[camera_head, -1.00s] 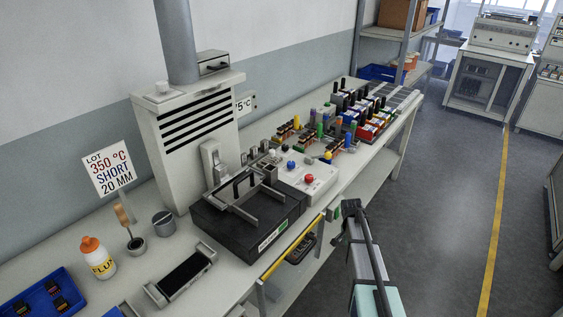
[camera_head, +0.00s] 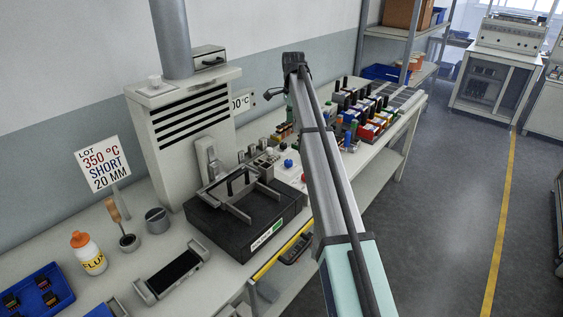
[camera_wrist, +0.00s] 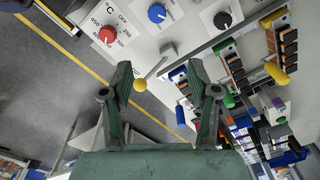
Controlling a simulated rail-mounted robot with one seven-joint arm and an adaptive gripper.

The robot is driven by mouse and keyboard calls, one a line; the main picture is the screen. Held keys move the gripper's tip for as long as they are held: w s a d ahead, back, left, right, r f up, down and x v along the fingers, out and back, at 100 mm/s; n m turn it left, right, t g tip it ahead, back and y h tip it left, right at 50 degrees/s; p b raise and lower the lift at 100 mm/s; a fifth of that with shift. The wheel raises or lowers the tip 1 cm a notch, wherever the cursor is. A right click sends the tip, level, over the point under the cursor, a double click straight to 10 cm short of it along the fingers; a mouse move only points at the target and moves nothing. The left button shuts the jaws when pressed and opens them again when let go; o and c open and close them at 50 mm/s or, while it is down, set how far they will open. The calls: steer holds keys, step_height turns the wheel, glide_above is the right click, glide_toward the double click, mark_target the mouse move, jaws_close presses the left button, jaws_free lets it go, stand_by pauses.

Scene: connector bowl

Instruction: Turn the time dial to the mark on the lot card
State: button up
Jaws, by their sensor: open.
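The lot card (camera_head: 104,164) reads "350 °C SHORT 20 MM" in the head view. In the wrist view a light panel carries a red knob (camera_wrist: 107,35) with a °C scale, a blue knob (camera_wrist: 157,13) and a black knob (camera_wrist: 223,20). The blue and black knobs' scales are too small to read, so I cannot tell surely which is the time dial. My gripper (camera_wrist: 160,82) is open and empty, its fingers apart and clear of the knobs. A lever with a yellow ball (camera_wrist: 140,85) shows between the fingertips. The head view does not show my fingers clearly.
A black unit (camera_head: 238,222) with upright metal parts stands in front of the white vented hood (camera_head: 190,125). A flux bottle (camera_head: 88,252), a grey cup (camera_head: 158,220) and a blue tray (camera_head: 38,292) are at left. Colourful connectors (camera_head: 378,125) crowd the bench's far end.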

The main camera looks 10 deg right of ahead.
steer(key=a, duration=0.1)
steer(key=p, duration=0.4)
glide_toward(289, 161)
steer(key=f, duration=0.9)
steer(key=shift+w+f, duration=0.1)
steer(key=shift+w, duration=0.1)
jaws_close()
